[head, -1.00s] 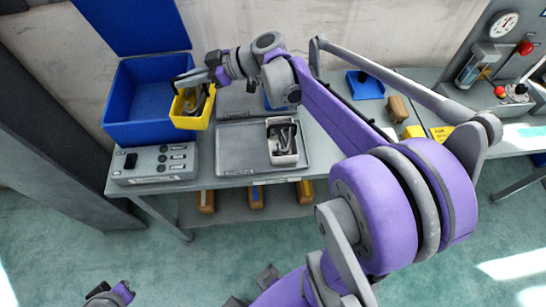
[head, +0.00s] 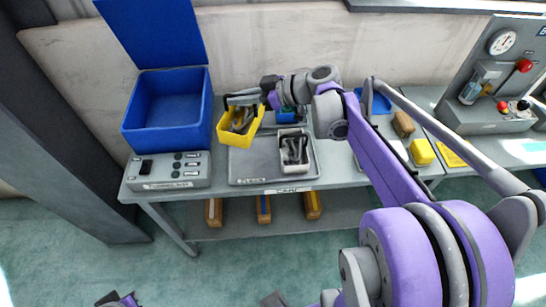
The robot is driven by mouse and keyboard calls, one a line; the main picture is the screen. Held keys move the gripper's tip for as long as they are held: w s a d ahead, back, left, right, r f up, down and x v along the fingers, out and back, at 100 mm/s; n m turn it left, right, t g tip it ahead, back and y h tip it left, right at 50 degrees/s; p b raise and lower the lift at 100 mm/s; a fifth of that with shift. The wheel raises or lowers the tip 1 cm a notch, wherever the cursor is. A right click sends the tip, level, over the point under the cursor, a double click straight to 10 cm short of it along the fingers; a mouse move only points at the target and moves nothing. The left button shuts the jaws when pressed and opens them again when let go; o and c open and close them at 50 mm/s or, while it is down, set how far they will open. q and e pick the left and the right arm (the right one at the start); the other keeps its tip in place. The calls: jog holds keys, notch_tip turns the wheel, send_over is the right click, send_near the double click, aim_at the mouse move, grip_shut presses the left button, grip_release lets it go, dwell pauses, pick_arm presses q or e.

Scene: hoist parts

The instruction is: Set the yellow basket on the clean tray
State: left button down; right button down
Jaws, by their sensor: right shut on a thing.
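The yellow basket (head: 240,136) holds grey metal parts. My right gripper (head: 240,98) is shut on its rim and holds it, slightly tilted, over the back left part of the near grey tray (head: 262,176). I cannot tell the gap between basket and tray. The near tray has a label on its front edge, too small to read surely. A white basket (head: 293,158) with dark parts stands on its right side.
A blue open-lidded tank (head: 165,135) stands just left of the yellow basket, behind a grey control box (head: 168,171). A blue basket (head: 285,116) is behind the white one. A yellow block (head: 422,152) and a brown block (head: 403,124) lie to the right. The near tray's left half is bare.

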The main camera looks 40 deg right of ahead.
aim_at(244, 115)
jog(key=shift+s+d+r, duration=0.15)
jog(key=shift+d+r, duration=0.3)
jog(key=shift+d, duration=0.4)
jog(key=f+b, duration=0.1)
jog(key=f, duration=0.1)
jog(key=f+b, duration=0.1)
jog(key=f, duration=0.1)
jog(key=f+b, duration=0.2)
jog(key=shift+s+a+f, duration=0.2)
jog(key=shift+a+f, duration=0.05)
jog(key=shift+w+f, duration=0.1)
jog(key=shift+f, duration=0.25)
notch_tip(244, 115, down, 10)
jog(key=b, duration=0.1)
jog(key=shift+b, duration=0.35)
jog(key=shift+f, duration=0.15)
jog(key=c, duration=1.2)
grip_release()
jog(key=shift+c, duration=0.2)
jog(key=o, duration=0.3)
